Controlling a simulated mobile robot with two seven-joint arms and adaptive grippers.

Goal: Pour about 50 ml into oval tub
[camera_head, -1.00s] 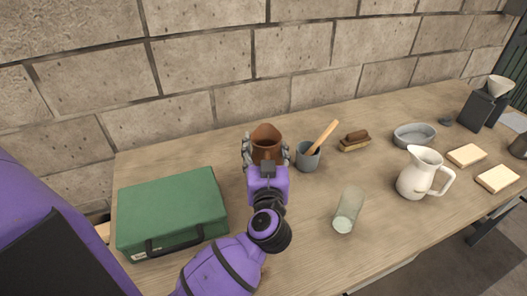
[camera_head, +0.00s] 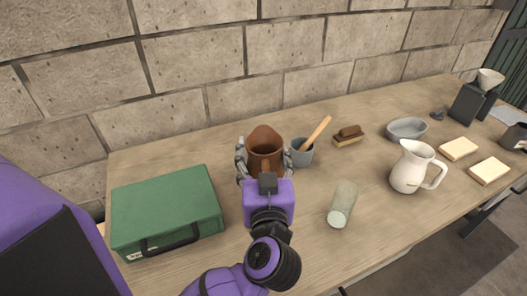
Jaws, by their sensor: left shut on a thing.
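My left gripper (camera_head: 264,166) is shut on a brown jug (camera_head: 265,142), with one finger on each side of it. The jug looks roughly upright, with its mouth partly in view. I cannot tell whether it touches the table or what it holds. The grey oval tub (camera_head: 407,131) stands at the back right of the table, well to the right of my gripper. The inside of the tub that shows looks empty. My right gripper is out of view.
A grey cup with a wooden tool (camera_head: 301,153) stands close right of the jug. A brush (camera_head: 349,136), a clear glass (camera_head: 341,207) and a white pitcher (camera_head: 411,168) lie between jug and tub or nearer. A green case (camera_head: 167,211) is at left; a stone wall (camera_head: 240,60) stands behind.

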